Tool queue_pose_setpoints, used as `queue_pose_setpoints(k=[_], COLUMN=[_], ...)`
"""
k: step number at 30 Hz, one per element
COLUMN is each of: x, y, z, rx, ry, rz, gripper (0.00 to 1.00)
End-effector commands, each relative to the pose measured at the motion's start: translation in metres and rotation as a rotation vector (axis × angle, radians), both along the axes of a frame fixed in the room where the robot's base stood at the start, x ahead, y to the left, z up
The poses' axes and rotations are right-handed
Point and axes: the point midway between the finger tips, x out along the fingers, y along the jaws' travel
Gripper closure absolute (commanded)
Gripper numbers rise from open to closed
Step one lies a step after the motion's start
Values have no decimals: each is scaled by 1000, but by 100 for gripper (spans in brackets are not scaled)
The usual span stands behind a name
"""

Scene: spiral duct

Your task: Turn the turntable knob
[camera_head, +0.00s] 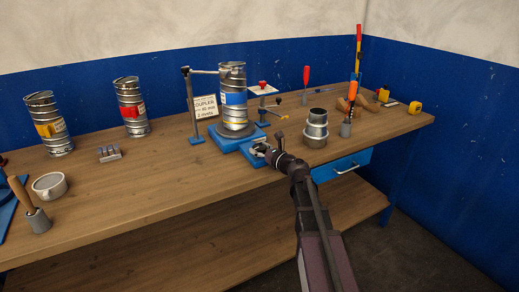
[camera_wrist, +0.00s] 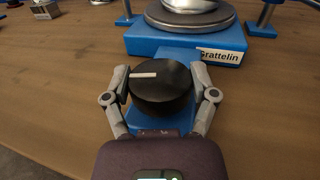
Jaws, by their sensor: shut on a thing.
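The turntable knob (camera_wrist: 160,89) is a black round dial with a white pointer line, which points left in the wrist view. It sits on a blue block in front of the blue turntable base (camera_wrist: 128,42). My gripper (camera_wrist: 162,80) has one finger on each side of the knob and is shut on it. In the head view my gripper (camera_head: 260,149) reaches the front of the base and hides most of the knob. A spiral duct piece with a blue label (camera_head: 233,98) stands upright on the turntable.
Two more duct pieces, one with a yellow label (camera_head: 50,128) and one with a red label (camera_head: 132,110), stand at left. A metal coupler (camera_head: 316,130) stands right of my arm.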

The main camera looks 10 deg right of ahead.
Motion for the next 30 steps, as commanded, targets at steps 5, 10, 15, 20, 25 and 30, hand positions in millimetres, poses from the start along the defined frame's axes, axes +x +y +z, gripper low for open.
queue_pose_setpoints(k=[5,10,15,20,25,30], x=[2,1,1,0,-2,-11], y=[0,0,0,0,-1,-6], z=[1,1,0,0,0,0], rx=[4,3,1,1,1,0], ry=[0,-1,0,0,1,0], rz=[0,-1,-1,-1,-1,-2], gripper=[73,0,0,0,0,0])
